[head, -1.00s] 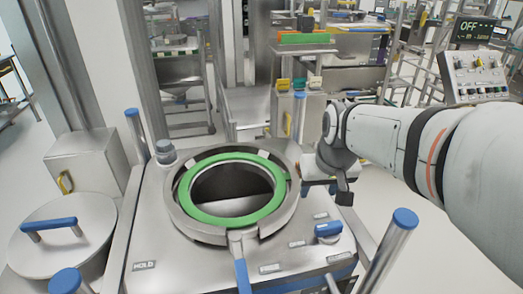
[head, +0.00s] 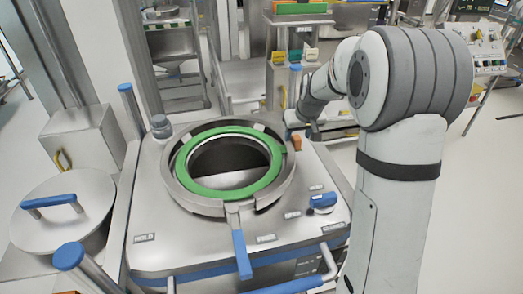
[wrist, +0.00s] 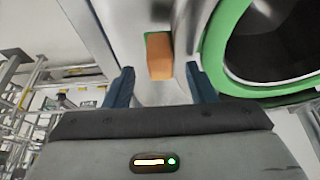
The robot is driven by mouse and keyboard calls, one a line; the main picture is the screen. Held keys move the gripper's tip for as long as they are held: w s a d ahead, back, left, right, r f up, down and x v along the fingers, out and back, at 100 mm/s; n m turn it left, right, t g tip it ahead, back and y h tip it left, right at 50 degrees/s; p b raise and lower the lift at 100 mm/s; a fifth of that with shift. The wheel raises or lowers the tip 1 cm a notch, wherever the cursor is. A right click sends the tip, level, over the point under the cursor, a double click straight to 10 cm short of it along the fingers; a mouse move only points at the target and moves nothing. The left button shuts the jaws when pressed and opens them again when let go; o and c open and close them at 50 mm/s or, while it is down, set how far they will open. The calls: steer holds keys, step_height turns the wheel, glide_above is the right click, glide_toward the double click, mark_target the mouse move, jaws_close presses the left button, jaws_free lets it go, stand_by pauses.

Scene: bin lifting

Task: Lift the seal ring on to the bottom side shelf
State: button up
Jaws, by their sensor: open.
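The green seal ring (head: 262,182) lies flat around the round opening of the steel station, inside a metal collar (head: 180,190). It also shows at the upper right of the wrist view (wrist: 213,55). An orange tab (head: 296,143) stands at the ring's right edge. In the wrist view the orange tab (wrist: 160,57) sits between and beyond my two blue fingertips. My gripper (wrist: 161,78) is open and empty, beside the ring's right side; in the head view its fingers are mostly hidden. I cannot tell which surface is the bottom side shelf.
A blue clamp handle (head: 241,254) sticks out at the collar's front. A blue knob (head: 322,200) stands to its right. A round lid (head: 62,215) with a blue handle lies at left. A rack (head: 300,18) with green and orange items stands behind.

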steer(key=shift+x, duration=1.4)
steer(key=shift+s, duration=0.15)
steer(key=shift+c, duration=0.4)
jaws_close()
